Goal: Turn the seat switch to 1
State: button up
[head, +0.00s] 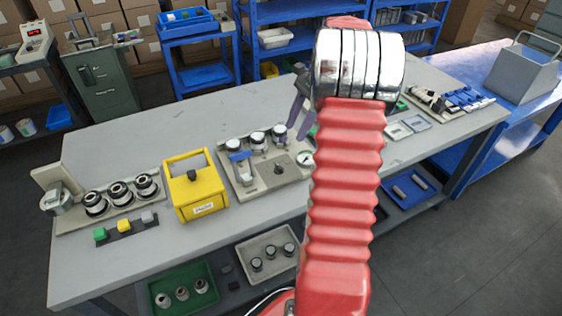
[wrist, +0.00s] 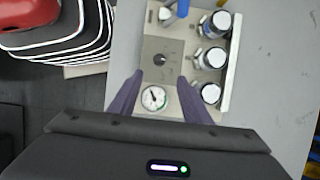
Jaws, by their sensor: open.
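A small black rotary knob (wrist: 160,59) sits on a grey square plate in the wrist view, likely the seat switch; its markings are too small to read. It also shows in the head view (head: 279,169), on the beige panel (head: 262,186). My gripper (wrist: 160,79) is open and empty, its two purple fingers apart on either side of the plate's lower part, with the knob just past the tips. In the head view my gripper (head: 297,122) is mostly hidden behind my red arm, above the panel's far right side.
A round gauge (wrist: 154,98) lies between the fingers in the wrist view. A yellow box (head: 196,187) is left of the panel.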

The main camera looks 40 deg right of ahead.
aim_at(279, 166)
jog(key=x, duration=1.4)
jog(key=shift+r, duration=0.1)
jog(key=shift+c, duration=0.6)
jog(key=c, duration=0.9)
